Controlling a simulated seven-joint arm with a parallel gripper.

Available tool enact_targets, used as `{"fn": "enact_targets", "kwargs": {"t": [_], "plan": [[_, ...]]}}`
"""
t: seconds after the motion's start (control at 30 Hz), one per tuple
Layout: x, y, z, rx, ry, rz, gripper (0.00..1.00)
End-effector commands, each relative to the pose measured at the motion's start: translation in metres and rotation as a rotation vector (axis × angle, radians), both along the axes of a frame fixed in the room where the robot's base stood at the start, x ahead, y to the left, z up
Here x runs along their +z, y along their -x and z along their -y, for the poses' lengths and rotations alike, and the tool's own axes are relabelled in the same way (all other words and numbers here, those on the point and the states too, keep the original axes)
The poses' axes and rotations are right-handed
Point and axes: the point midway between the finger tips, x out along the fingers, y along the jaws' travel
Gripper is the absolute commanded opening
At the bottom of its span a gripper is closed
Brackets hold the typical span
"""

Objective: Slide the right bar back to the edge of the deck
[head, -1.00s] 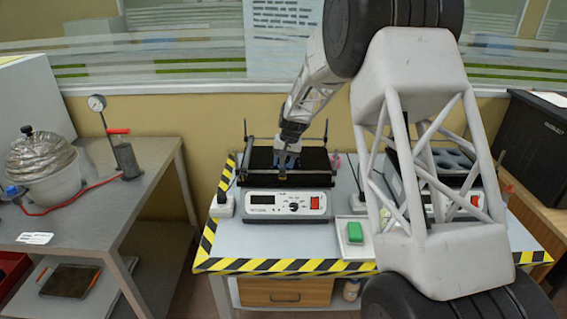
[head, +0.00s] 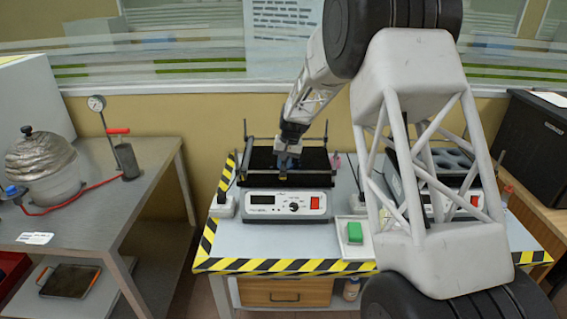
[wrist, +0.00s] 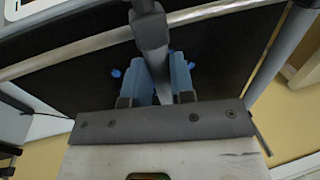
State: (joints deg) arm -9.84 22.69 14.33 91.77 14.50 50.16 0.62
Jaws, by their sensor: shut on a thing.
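The shaker's black deck (head: 313,160) is in the middle of the table in the head view, with its control panel in front. My gripper (head: 287,161) is low over the middle of the deck. In the wrist view, my gripper's blue fingers (wrist: 160,75) stand on both sides of a dark bar (wrist: 155,55), shut on it. The bar's end clamp (wrist: 147,22) sits on a silver rail (wrist: 90,48) that crosses the deck. In the head view my gripper hides most of this bar. I cannot tell the other bar clearly.
Left of the table is a metal bench (head: 95,205) with a gauge (head: 97,103) and a foil-covered vessel (head: 42,160). A green block (head: 355,232) lies in a white tray to the deck's front right. My arm hides part of a second instrument (head: 470,200).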

Motion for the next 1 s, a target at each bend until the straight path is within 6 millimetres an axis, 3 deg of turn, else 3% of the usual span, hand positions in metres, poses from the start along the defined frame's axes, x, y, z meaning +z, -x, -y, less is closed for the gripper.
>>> {"fn": "enact_targets", "kwargs": {"t": [0.17,0.7,0.83,1.0], "plan": [[0.001,-0.001,0.022,-0.003,0.000,0.000,0.00],[0.000,0.000,0.123,-0.003,0.000,-0.001,0.00],[0.000,0.000,0.137,-0.001,0.000,0.001,0.00],[0.000,0.000,0.140,0.000,0.000,0.001,0.00]]}}
